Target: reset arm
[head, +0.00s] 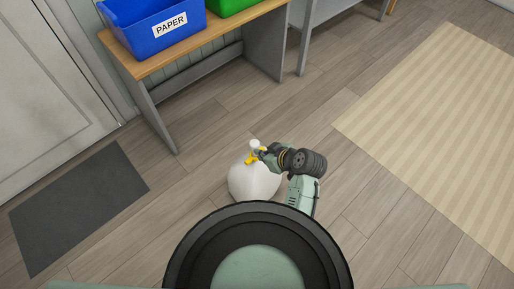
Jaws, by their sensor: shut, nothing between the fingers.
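My arm reaches out in front of my body in the head view, bent back to the left at the wrist. My gripper (260,152) is at its end, beside or just over the tied neck of a white bag. It is shut and empty. The white bag (254,183) has a yellow tie and a white tuft on top, and seems to stand on the floor. Its lower edge is hidden behind my body. I cannot tell whether the gripper touches the neck.
A wooden-topped bench (131,64) holds a blue bin labelled PAPER (155,27) and a green bin (232,5). A dark mat (78,207) lies by the white door (45,100). A striped beige rug (440,125) lies right. The floor between is clear.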

